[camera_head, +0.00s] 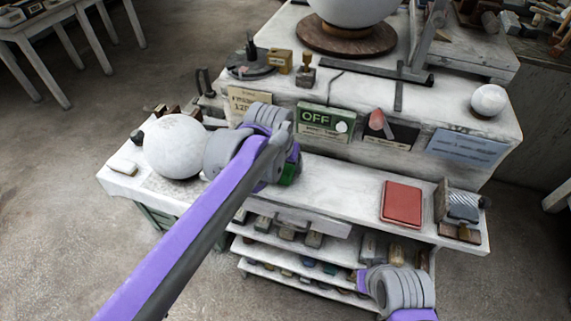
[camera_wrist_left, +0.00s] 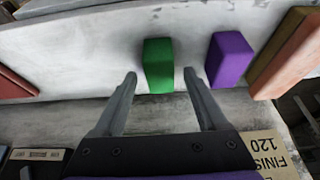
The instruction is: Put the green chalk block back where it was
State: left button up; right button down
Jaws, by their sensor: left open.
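The green chalk block (camera_wrist_left: 158,66) rests on the pale bench top, a little beyond and between the fingertips of my left gripper (camera_wrist_left: 159,74). The fingers are spread apart with nothing clamped between them. In the head view, a sliver of the green block (camera_head: 289,173) shows under my left gripper (camera_head: 288,160), whose wrist hides most of it. A purple block (camera_wrist_left: 229,58) stands beside the green one, with an orange-brown block (camera_wrist_left: 290,55) past it. My right arm shows at the lower right of the head view, but its fingers do not.
A large white sphere (camera_head: 174,146) sits on the bench left of my gripper. A green OFF sign (camera_head: 326,121) is on the raised front behind. A red pad (camera_head: 401,203) and a metal-faced block (camera_head: 461,208) lie right. The bench between gripper and pad is clear.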

pick_arm(q)
jog(key=p+v, duration=0.1)
jog(key=v, duration=1)
jog(key=s+a+f+n+y, duration=0.1)
jog(key=s+a+f+n, duration=0.2)
jog(key=s+a+f, duration=1.3)
notch_tip(320, 180, down, 4)
jog(key=s, duration=0.2)
jog(key=shift+s+n+t, duration=0.3)
jog(key=shift+s+t, duration=0.1)
jog(key=shift+a+r, duration=0.1)
jog(key=shift+r, duration=0.05)
jog(key=r+p, duration=0.2)
jog(key=shift+w+r, duration=0.4)
